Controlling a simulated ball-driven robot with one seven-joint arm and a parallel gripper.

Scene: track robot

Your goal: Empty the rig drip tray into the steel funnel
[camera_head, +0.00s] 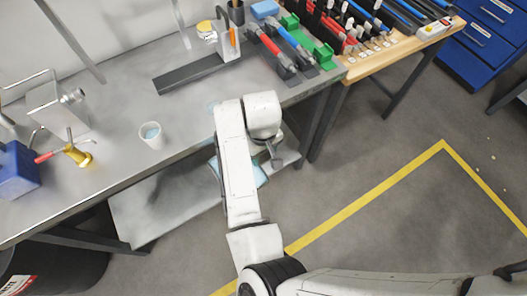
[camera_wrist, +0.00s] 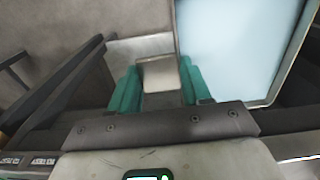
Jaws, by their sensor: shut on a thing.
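My gripper (camera_wrist: 158,72) has green fingers, shut on a pale grey tab at the edge of the drip tray. The drip tray (camera_wrist: 296,50) fills the upper right of the wrist view, with a metal rim and a light blue surface inside. In the head view my arm hides the gripper and most of the tray; a bluish piece of the tray (camera_head: 260,174) shows beside the arm, by the bench's front edge and over the lower shelf. I cannot pick out a steel funnel with certainty.
A pale cup (camera_head: 151,136) with bluish contents stands on the steel bench (camera_head: 112,170). A metal box (camera_head: 57,105), a brass valve (camera_head: 77,153) and a blue vise (camera_head: 18,170) are at left. A lower shelf (camera_head: 160,205) lies beneath. Floor at right is clear.

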